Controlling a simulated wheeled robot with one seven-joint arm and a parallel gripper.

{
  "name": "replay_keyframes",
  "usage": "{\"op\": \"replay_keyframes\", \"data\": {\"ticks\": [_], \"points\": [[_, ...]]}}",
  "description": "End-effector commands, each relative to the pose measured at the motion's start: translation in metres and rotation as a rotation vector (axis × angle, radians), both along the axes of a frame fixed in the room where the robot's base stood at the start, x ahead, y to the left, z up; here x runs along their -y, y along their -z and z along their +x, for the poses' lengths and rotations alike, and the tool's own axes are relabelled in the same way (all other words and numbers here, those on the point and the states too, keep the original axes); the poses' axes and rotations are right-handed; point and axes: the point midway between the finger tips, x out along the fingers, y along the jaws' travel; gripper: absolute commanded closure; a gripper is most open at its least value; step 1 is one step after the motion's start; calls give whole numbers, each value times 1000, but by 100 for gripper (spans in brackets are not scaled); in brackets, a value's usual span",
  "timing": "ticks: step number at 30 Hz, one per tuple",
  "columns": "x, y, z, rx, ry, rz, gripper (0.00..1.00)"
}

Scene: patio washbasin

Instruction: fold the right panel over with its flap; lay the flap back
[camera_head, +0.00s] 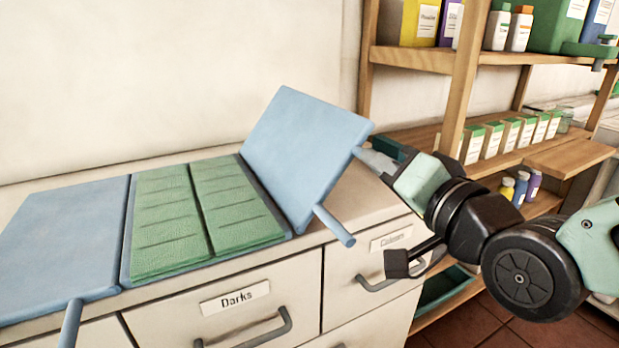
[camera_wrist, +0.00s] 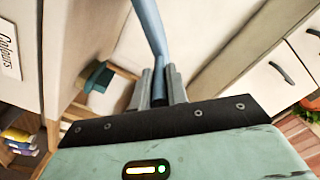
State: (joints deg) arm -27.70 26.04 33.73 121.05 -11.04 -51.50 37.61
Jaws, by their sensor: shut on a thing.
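A light-blue folding board lies on the countertop. Its left panel (camera_head: 60,245) lies flat. Its middle carries a folded green cloth (camera_head: 200,215). The right panel (camera_head: 305,150) is raised on its hinge side and stands tilted, clear of the cloth. A narrow blue flap (camera_head: 335,226) sticks out from its front edge. My gripper (camera_head: 372,160) is at the panel's right edge near the upper corner, shut on a blue part there. In the wrist view the fingers (camera_wrist: 159,86) close on the end of a narrow blue strip (camera_wrist: 149,25); whether this is the edge or a flap is unclear.
Drawers labelled "Darks" (camera_head: 235,298) and "Colours" (camera_head: 390,241) are below the counter. A wooden shelf (camera_head: 460,75) with bottles and boxes stands at the right, close to my arm. The wall behind the board is bare. Another blue flap (camera_head: 70,326) projects from the left panel.

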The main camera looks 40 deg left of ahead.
Motion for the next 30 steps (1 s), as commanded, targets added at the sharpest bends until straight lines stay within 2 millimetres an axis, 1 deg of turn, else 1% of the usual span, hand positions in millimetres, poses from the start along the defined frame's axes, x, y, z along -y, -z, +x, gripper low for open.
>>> {"op": "replay_keyframes", "data": {"ticks": [1,6,11,18,24,30], "points": [[2,8,5,-1,3,0,98],[7,19,16,-1,1,0,98],[8,25,20,0,1,1,97],[14,49,33,-1,1,0,98],[15,56,37,0,1,1,97],[18,79,43,-1,1,0,97]]}}
